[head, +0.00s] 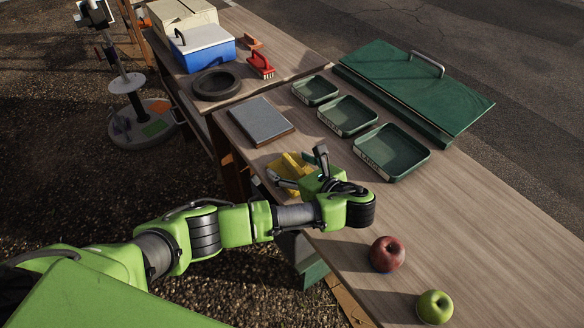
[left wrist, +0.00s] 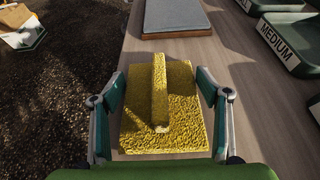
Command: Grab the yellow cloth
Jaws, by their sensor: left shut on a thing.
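The yellow cloth (head: 288,164) lies on the wooden table near its left edge, partly hidden by my left gripper (head: 298,168). In the left wrist view the yellow cloth (left wrist: 185,128) is a rough, flat square with a raised ridge along its middle. The cloth still looks flat at table level. My right gripper is not in view.
A grey board (head: 262,121) lies just beyond the cloth. Green trays (head: 425,160) stand to the right, one marked MEDIUM (left wrist: 280,42). A red apple (head: 388,253) and a green apple (head: 434,307) are at the front. The right part of the table is clear.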

